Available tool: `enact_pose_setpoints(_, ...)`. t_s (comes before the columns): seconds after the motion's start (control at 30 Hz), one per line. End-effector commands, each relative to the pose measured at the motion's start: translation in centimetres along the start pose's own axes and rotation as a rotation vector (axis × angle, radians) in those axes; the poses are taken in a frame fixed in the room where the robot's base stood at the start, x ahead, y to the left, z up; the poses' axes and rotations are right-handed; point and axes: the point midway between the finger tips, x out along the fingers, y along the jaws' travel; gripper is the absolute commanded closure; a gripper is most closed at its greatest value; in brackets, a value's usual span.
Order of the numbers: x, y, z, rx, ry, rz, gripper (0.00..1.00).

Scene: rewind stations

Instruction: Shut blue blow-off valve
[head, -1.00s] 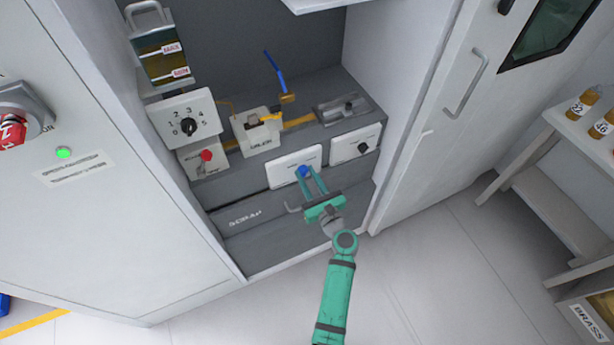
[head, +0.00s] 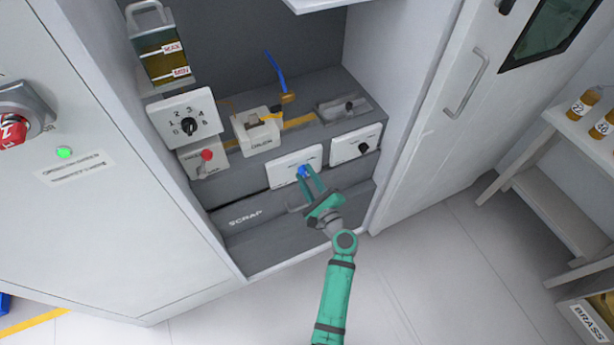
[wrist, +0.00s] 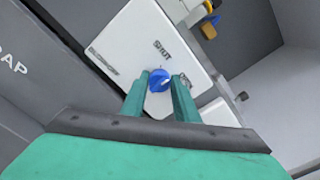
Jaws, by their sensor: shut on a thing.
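The blue blow-off valve knob (head: 303,171) sits on a white panel (head: 283,176) on the front of the grey machine bed. In the wrist view the knob (wrist: 160,80) has a pale pointer mark, and the panel (wrist: 135,45) carries the word SHUT above the knob and another label, partly hidden by a finger, at its lower right. My gripper (head: 308,175) is shut on the knob, with one teal finger on each side of it. In the wrist view the fingers (wrist: 160,88) reach up to the knob, and the pointer lies tilted between the two labels.
A white panel with a black knob (head: 363,147) is just to the right. A dial (head: 189,125), a red button (head: 207,155) and a blue-handled lever (head: 274,72) are left and above. The scrap drawer (head: 250,218) lies below. The cabinet's side walls flank the opening.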

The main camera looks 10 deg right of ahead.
Motion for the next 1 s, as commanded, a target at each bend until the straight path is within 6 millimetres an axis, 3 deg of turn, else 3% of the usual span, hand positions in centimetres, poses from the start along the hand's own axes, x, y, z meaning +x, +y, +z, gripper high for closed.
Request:
enact_pose_setpoints(0.6,-0.16,0.32,-0.18,-0.565,0.001,0.002,0.95)
enact_pose_setpoints(1.0,-0.18,0.38,-0.26,-0.797,0.001,0.003,0.95)
